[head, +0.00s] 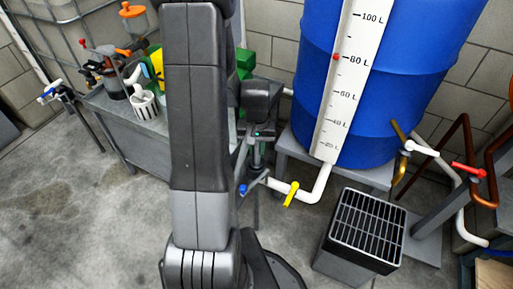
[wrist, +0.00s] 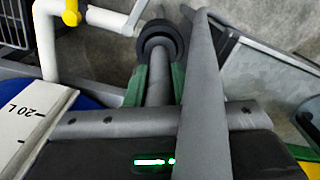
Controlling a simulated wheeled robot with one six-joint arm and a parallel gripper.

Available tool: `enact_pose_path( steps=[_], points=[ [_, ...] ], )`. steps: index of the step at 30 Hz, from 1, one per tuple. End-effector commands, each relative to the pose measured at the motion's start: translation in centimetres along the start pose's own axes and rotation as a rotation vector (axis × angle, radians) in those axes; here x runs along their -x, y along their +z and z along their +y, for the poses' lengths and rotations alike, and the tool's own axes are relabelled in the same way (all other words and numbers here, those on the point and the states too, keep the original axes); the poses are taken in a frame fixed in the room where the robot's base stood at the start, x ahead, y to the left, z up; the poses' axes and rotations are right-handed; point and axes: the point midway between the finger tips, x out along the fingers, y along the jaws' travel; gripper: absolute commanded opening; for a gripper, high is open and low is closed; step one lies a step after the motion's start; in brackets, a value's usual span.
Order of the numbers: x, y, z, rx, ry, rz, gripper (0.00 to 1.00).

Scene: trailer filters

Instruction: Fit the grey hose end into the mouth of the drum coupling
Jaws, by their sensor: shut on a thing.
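My gripper (wrist: 160,85) has two green fingers shut on the grey hose end (wrist: 159,88) in the wrist view. The hose end points away from the camera, towards a dark round ring (wrist: 177,42). I cannot tell whether this ring is the coupling mouth or a collar on the hose, nor whether anything is seated. A long grey tube (wrist: 205,110) crosses in front on the right. In the head view my gripper (head: 258,140) is left of the blue drum (head: 390,90), above the end of the white drum pipe (head: 315,190). The hose end is mostly hidden there.
The white pipe carries a yellow valve handle (head: 292,194); a blue handle (head: 243,190) is just left of it. A black grated box (head: 368,228) stands right of the pipe. A grey bench (head: 140,135) with bottles and a white basket (head: 144,105) is at left.

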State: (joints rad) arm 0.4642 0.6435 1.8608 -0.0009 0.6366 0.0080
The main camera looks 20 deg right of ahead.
Motion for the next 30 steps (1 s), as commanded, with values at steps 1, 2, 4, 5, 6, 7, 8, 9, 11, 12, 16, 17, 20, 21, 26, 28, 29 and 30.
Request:
enact_pose_path(
  steps=[1, 2, 4, 5, 6, 7, 8, 9, 11, 12, 16, 17, 20, 21, 26, 28, 29, 30],
  points=[
    [-0.3, 0.0, 0.0, 0.000, 0.000, 0.000, 0.00],
    [-0.3, 0.0, 0.0, 0.000, 0.000, 0.000, 0.24],
    [-0.2, 0.0, 0.0, 0.000, 0.000, 0.000, 0.37],
    [-0.2, 0.0, 0.0, 0.000, 0.000, 0.000, 0.43],
    [-0.2, 0.0, 0.0, 0.000, 0.000, 0.000, 0.43],
    [-0.2, 0.0, 0.0, 0.000, 0.000, 0.000, 0.43],
    [-0.2, 0.0, 0.0, 0.000, 0.000, 0.000, 0.43],
    [-0.2, 0.0, 0.0, 0.000, 0.000, 0.000, 0.43],
    [-0.2, 0.0, 0.0, 0.000, 0.000, 0.000, 0.43],
    [-0.2, 0.0, 0.0, 0.000, 0.000, 0.000, 0.43],
    [0.3, 0.0, 0.0, 0.000, 0.000, 0.000, 0.43],
    [0.6, 0.0, 0.0, 0.000, 0.000, 0.001, 0.43],
    [2.2, -0.1, 0.0, 0.000, 0.000, 0.004, 0.43],
    [3.0, -0.1, 0.0, 0.000, 0.000, 0.005, 0.43],
    [6.7, -0.1, 0.0, 0.000, 0.000, 0.005, 0.43],
    [8.2, -0.1, 0.0, 0.000, 0.000, 0.005, 0.43],
    [8.8, -0.1, 0.0, 0.000, 0.000, 0.005, 0.43],
    [9.4, -0.1, 0.0, 0.000, 0.000, 0.003, 0.43]
  ],
)
